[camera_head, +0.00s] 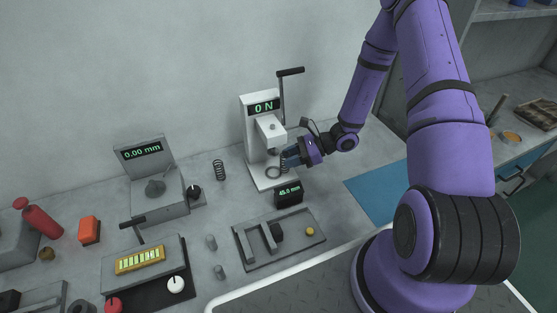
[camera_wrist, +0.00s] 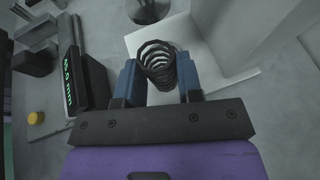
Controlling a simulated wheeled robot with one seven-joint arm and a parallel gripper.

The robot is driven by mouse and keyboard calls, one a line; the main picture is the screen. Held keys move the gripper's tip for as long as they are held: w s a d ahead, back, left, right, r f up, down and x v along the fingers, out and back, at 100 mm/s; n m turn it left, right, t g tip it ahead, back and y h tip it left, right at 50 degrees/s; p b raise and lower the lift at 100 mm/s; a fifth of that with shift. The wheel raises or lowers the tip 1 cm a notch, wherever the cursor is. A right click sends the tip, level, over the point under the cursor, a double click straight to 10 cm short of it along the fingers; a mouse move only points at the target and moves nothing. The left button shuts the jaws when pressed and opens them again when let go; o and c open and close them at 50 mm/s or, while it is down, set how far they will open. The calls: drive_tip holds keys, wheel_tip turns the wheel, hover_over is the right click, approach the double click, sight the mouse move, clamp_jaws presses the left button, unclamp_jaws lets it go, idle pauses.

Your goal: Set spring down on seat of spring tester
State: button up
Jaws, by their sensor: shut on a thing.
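The spring tester (camera_head: 262,130) is a white stand with a crank handle and a display reading 0 N. Its seat is a dark ring (camera_head: 273,172) on the white base, under the head. My gripper (camera_head: 289,159) is beside the tester head, on its right. In the wrist view my gripper (camera_wrist: 158,82) has its blue fingers shut on a dark coil spring (camera_wrist: 157,62). The spring is in front of the white base plate (camera_wrist: 205,45); how high it is above the base I cannot tell. The seat is not clearly visible in the wrist view.
A small display box (camera_head: 289,192) reading about 45.0 mm stands just in front of the tester base. Another coil spring (camera_head: 219,170) stands on the bench to the left. A grey fixture tray (camera_head: 278,240) lies in front, and a blue mat (camera_head: 378,193) lies right.

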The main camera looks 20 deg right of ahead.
drive_tip(key=a, duration=0.2)
drive_tip(key=w+a, duration=0.1)
drive_tip(key=a, duration=0.1)
drive_tip(key=shift+d+f, duration=0.2)
drive_tip(key=shift+f, duration=0.1)
drive_tip(key=shift+f, duration=0.15)
drive_tip(key=o, duration=0.9)
drive_tip(key=shift+o, duration=0.2)
